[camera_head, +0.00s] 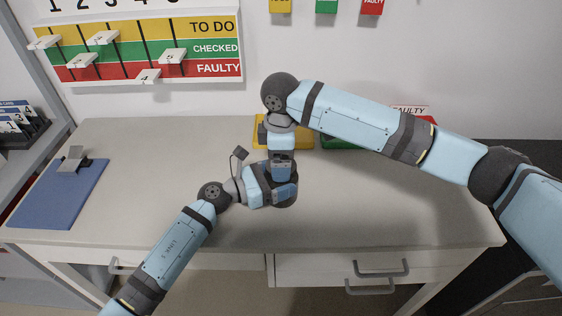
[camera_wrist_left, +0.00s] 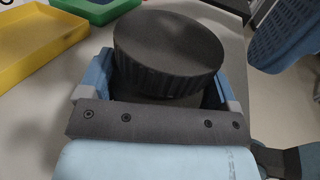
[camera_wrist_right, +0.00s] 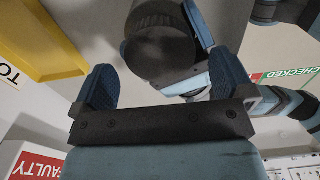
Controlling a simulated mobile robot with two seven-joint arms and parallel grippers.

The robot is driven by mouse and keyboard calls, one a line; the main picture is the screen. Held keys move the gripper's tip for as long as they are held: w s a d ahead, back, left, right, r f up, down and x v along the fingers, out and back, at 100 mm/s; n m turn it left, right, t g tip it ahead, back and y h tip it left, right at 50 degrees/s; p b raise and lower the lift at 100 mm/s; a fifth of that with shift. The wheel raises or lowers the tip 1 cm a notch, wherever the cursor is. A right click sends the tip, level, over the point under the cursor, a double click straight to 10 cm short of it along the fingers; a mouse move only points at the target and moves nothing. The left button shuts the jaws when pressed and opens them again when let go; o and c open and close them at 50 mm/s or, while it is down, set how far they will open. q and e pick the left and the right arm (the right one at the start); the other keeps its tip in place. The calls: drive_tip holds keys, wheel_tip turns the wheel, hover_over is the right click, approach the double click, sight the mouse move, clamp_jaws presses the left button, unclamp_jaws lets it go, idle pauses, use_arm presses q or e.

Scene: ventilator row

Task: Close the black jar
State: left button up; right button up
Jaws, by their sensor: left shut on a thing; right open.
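The black jar (camera_wrist_left: 168,50) is between the fingers of my left gripper (camera_wrist_left: 158,85), which is shut on it. In the left wrist view it shows a flat round face and a ribbed side. In the right wrist view the jar (camera_wrist_right: 160,52) is a dark round shape with a ribbed band, beside a blue finger of my left gripper. My right gripper (camera_wrist_right: 165,78) is open, its fingers spread and apart from the jar. In the head view both grippers meet above the table, and the jar is mostly hidden. I cannot tell whether its lid is fully seated.
A yellow tray (camera_head: 264,133) and a green tray (camera_head: 338,145) stand behind the grippers, partly covered by my right arm. A blue clipboard (camera_head: 58,195) lies at the table's left. The table (camera_head: 150,150) between is clear. A status board (camera_head: 150,48) hangs on the wall.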

drive_tip(key=shift+r, duration=1.1)
wheel_tip(320, 180, up, 4)
drive_tip(key=shift+f, duration=0.2)
drive_tip(key=shift+f, duration=0.1)
drive_tip(key=shift+f, duration=4)
